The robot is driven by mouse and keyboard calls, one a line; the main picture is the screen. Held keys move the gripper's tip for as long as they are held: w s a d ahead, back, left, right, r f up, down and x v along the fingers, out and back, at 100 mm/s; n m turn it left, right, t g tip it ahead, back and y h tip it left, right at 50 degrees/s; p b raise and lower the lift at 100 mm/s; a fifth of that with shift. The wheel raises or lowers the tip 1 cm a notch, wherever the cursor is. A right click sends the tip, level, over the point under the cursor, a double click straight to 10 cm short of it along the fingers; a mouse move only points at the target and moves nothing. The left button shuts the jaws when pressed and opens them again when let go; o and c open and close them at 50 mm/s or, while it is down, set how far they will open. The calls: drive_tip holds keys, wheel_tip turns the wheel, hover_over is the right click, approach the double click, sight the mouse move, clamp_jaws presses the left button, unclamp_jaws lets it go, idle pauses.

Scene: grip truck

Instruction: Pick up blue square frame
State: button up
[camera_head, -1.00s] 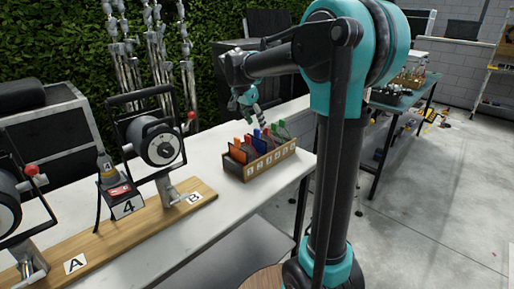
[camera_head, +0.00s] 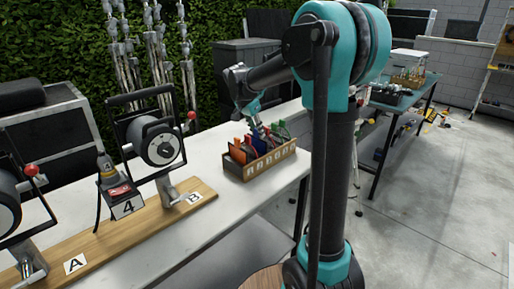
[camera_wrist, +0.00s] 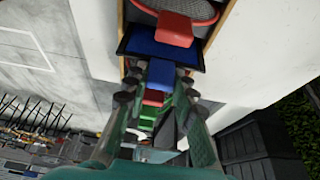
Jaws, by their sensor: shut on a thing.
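The blue square frame (camera_wrist: 162,72) is between my gripper's fingers in the wrist view, with its wide blue panel spreading out beyond the fingertips. It also shows in the head view as a small blue patch (camera_head: 259,141) in the wooden box. My gripper (camera_wrist: 158,90) is shut on the blue frame's narrow upper part. In the head view my gripper (camera_head: 255,122) reaches down over the box from behind. The lower part of the blue frame is hidden by the box and other pieces. I cannot tell whether it is lifted at all.
The wooden box (camera_head: 262,166) with white labels stands on the white table (camera_head: 215,160). A red-orange piece (camera_head: 238,148) and green pieces (camera_head: 279,128) stand in it, near the blue one. Reels on a wooden board (camera_head: 150,215) stand to the left.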

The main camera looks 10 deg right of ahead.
clamp_jaws()
drive_tip(key=shift+r, duration=0.15)
wheel_tip(320, 180, up, 20)
idle(0.5)
idle(1.3)
